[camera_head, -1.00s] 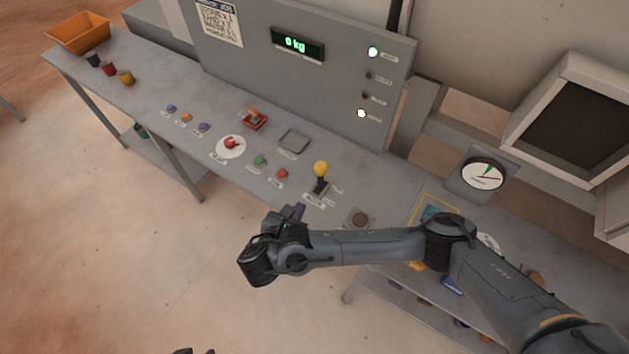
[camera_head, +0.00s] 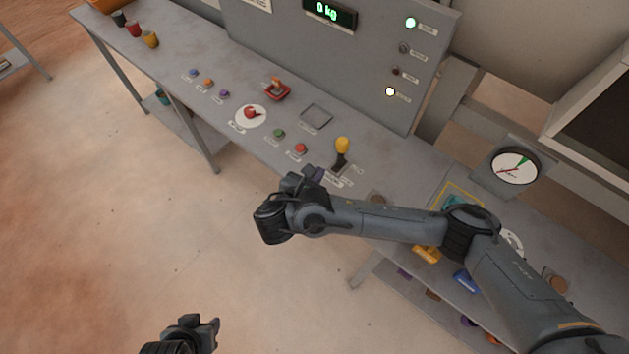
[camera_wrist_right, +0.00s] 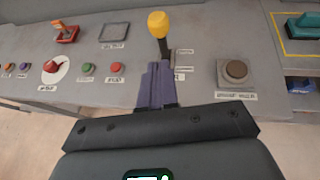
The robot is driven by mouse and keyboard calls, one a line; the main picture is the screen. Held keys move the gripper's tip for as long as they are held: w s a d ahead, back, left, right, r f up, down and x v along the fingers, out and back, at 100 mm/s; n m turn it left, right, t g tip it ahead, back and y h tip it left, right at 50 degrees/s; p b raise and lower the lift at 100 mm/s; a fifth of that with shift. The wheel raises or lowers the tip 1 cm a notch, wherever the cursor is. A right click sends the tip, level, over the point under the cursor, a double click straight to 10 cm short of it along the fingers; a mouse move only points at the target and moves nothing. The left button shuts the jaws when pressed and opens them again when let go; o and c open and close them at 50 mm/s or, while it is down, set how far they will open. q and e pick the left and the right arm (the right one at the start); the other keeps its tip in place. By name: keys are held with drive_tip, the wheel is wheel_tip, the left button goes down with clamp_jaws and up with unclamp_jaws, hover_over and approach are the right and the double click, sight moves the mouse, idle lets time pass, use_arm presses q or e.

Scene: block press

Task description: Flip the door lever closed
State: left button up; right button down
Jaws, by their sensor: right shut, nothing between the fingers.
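A lever with a yellow knob (camera_head: 343,146) on a dark stem stands on the grey bench; its labels are too small to read. It also shows in the right wrist view (camera_wrist_right: 159,24), close to upright and tipped slightly left. My right gripper (camera_head: 314,175) is shut and empty, in front of the lever and a little to its left in the head view. In the right wrist view the purple fingers (camera_wrist_right: 158,78) are together, just on the near side of the lever's base; contact cannot be told. My left gripper (camera_head: 214,324) is low in the head view, far from the bench.
Left of the lever are a red button (camera_head: 300,148), a green button (camera_head: 279,133), a red dial (camera_head: 251,114) and a red switch (camera_head: 277,90). A round brown button (camera_wrist_right: 236,70) is to its right. The grey panel (camera_head: 370,50) rises behind.

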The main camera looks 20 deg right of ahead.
sight(342, 145)
drive_tip(key=x, duration=0.3)
drive_tip(key=b+x, duration=0.1)
drive_tip(key=x, duration=0.2)
drive_tip(key=b+x, duration=0.1)
drive_tip(key=x, duration=0.2)
drive_tip(key=shift+w+d+r, duration=0.15)
drive_tip(key=shift+w+d, duration=0.2)
use_arm(q)
drive_tip(key=shift+f, duration=1.65)
use_arm(e)
drive_tip(key=shift+x, duration=0.8)
drive_tip(key=shift+w+r, duration=0.1)
drive_tip(key=shift+r, duration=0.1)
